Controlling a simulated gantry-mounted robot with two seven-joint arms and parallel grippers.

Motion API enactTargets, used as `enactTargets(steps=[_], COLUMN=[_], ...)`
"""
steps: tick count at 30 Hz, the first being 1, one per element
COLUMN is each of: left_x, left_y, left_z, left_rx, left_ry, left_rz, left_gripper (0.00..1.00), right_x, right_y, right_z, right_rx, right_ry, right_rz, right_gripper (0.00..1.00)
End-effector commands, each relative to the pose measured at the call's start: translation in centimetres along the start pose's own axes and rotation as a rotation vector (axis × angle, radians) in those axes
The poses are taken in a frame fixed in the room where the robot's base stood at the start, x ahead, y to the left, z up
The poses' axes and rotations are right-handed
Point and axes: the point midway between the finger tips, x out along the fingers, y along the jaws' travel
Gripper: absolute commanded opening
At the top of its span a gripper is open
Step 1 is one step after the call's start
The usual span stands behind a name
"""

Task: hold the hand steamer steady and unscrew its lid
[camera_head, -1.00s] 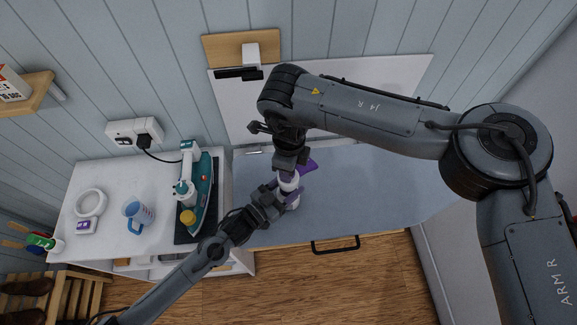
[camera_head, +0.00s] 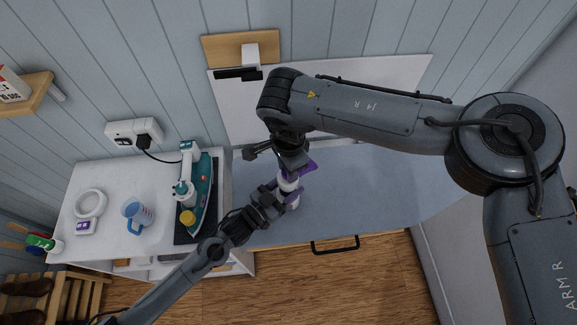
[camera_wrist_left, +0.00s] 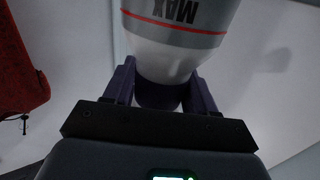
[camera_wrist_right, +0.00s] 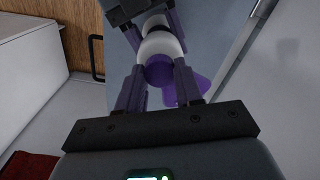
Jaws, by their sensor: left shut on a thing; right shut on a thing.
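The hand steamer (camera_head: 289,185), white and purple, is held above the blue-grey worktop. My left gripper (camera_head: 284,197) is shut on it from the lower left. In the left wrist view its pale body (camera_wrist_left: 175,50) carries a red line and "MAX", with a dark purple part between the fingers. My right gripper (camera_head: 291,171) comes from above. In the right wrist view its fingers are shut around the purple lid (camera_wrist_right: 158,71), beside the white part. A flat purple part sticks out beyond the right finger. In the head view the grippers largely hide the lid.
To the left, a white counter (camera_head: 100,185) bears a teal iron (camera_head: 203,190) on a dark mat, a blue mug (camera_head: 137,214) and a white ring-shaped item (camera_head: 90,203). The worktop (camera_head: 365,195) is clear to the right.

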Motion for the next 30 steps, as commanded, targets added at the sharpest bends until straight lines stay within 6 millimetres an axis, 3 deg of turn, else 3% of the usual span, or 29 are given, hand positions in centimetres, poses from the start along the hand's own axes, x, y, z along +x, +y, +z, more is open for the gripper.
enactTargets(steps=[30], left_x=[-0.1], left_y=[-0.1], left_z=[0.3], left_rx=[0.002], left_ry=[-0.006], left_rz=[-0.002], left_gripper=[0.0], right_x=[-2.2], right_y=[0.0], right_z=[0.0], right_rx=[0.0], right_ry=[0.0], right_rz=[0.0], right_gripper=[0.0])
